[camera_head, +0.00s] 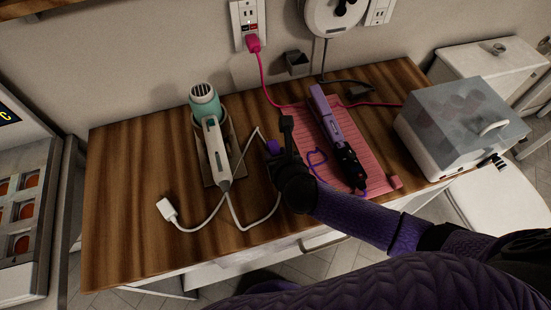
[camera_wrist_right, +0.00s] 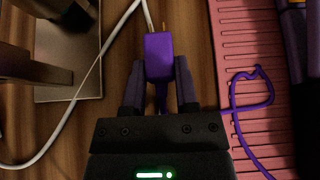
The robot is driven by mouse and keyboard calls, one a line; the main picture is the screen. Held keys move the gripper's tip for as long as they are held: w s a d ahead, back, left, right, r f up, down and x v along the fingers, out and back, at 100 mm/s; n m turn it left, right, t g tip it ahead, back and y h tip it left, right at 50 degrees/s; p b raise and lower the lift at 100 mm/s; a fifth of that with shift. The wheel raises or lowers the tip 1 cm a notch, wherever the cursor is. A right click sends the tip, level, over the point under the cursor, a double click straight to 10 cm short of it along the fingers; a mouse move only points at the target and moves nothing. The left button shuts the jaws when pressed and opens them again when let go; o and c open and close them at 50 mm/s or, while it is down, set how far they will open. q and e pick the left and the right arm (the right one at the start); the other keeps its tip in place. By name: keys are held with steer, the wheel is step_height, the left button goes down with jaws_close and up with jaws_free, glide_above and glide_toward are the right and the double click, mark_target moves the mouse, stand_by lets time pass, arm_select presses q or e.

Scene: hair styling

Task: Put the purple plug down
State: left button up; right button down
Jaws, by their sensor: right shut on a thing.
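The purple plug (camera_wrist_right: 159,52) sits between the two fingers of my right gripper (camera_wrist_right: 160,85), which is shut on it, with its metal prongs pointing away from the gripper. In the head view the plug (camera_head: 273,147) shows as a small purple shape at the tip of my right gripper (camera_head: 279,152), over the wooden table (camera_head: 130,200) between the hair dryer and the pink mat. I cannot tell whether the plug touches the table. Its purple cord (camera_wrist_right: 235,105) loops over the mat. A purple hair straightener (camera_head: 335,128) lies on the mat. My left gripper is not in view.
A teal and white hair dryer (camera_head: 207,116) rests on a stand, its white plug (camera_head: 166,208) and cord left of my gripper. The pink mat (camera_head: 356,122) lies right, beside a lidded box (camera_head: 440,130). A pink plug (camera_head: 253,43) is in the wall outlet.

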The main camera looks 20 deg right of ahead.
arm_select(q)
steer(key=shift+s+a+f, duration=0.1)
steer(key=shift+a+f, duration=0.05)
arm_select(e)
steer(key=shift+f, duration=0.25)
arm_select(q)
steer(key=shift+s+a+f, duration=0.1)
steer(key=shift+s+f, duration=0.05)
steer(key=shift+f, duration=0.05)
arm_select(e)
steer(key=shift+f, duration=0.6)
steer(key=shift+c, duration=1.9)
jaws_free()
steer(key=shift+r, duration=0.1)
steer(key=shift+r, duration=0.35)
steer(key=p+v, duration=0.2)
steer(key=v, duration=0.3)
steer(key=p+v, duration=0.3)
steer(key=v, duration=0.3)
steer(key=shift+r+p, duration=0.3)
steer(key=shift+r, duration=0.1)
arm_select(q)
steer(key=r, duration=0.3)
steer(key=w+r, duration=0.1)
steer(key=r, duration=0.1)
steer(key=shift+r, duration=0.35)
arm_select(e)
steer(key=shift+s+r, duration=0.15)
steer(key=shift+s, duration=0.25)
